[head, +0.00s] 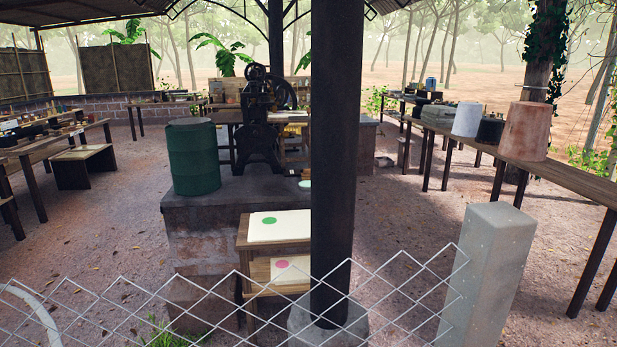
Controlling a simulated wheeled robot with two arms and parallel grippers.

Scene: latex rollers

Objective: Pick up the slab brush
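I cannot make out a slab brush in the head view. Small items on the far benches are too small to tell apart. Neither of my grippers is in view. A black roller machine (259,118) stands at the middle, behind a stone block (205,225).
A wire fence (405,300) and a concrete post (488,270) cross the foreground. A dark column (333,150) blocks the middle. A green drum (194,160) stands on the block. A long bench (570,182) at right bears buckets (526,130). Dirt floor (110,225) at left is clear.

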